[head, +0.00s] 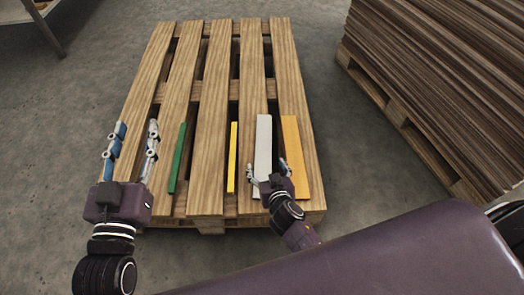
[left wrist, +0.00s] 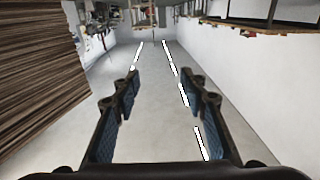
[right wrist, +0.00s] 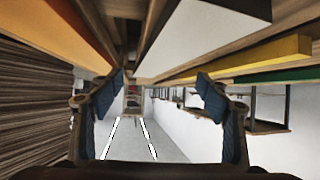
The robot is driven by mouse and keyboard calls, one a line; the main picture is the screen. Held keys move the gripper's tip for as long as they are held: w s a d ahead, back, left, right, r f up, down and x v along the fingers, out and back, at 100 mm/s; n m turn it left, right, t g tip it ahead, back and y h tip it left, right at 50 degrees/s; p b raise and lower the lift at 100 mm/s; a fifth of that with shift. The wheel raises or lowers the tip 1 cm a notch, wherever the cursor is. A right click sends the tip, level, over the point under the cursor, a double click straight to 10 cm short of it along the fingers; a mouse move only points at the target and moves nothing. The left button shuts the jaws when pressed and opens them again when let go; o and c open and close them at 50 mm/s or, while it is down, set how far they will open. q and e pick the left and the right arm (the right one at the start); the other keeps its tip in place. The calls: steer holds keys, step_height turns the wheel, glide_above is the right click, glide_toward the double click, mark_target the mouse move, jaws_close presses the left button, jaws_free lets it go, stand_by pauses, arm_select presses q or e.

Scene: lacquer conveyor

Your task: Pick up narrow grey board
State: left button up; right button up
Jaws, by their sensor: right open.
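The narrow grey board (head: 263,140) lies lengthwise on the wooden pallet (head: 215,75), between a yellow board and an orange board. In the right wrist view the grey board (right wrist: 190,38) shows at the top, apart from the fingers. My right gripper (head: 267,166) is open at the board's near end, with one finger to each side of it in the head view. It is empty in the right wrist view (right wrist: 160,80). My left gripper (head: 137,125) is open and empty over the pallet's left edge. The left wrist view (left wrist: 160,80) shows nothing between its fingers.
A green board (head: 177,158), a narrow yellow board (head: 232,157) and a wider orange board (head: 294,155) lie on the same pallet. A tall stack of brown boards (head: 440,75) stands on another pallet at the right. The floor left of the pallet is clear.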

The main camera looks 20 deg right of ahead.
mark_target(263, 154)
steer(key=shift+x, duration=1)
arm_select(q)
steer(key=s+r+t+h+b, duration=0.2)
steer(key=r+t, duration=0.4)
steer(key=r, duration=0.5)
steer(key=shift+s+d, duration=0.25)
steer(key=shift+s, duration=0.45)
arm_select(e)
steer(key=x, duration=0.4)
steer(key=shift+w+d, duration=0.35)
steer(key=shift+w, duration=0.05)
steer(key=c, duration=1.5)
steer(key=shift+r, duration=0.1)
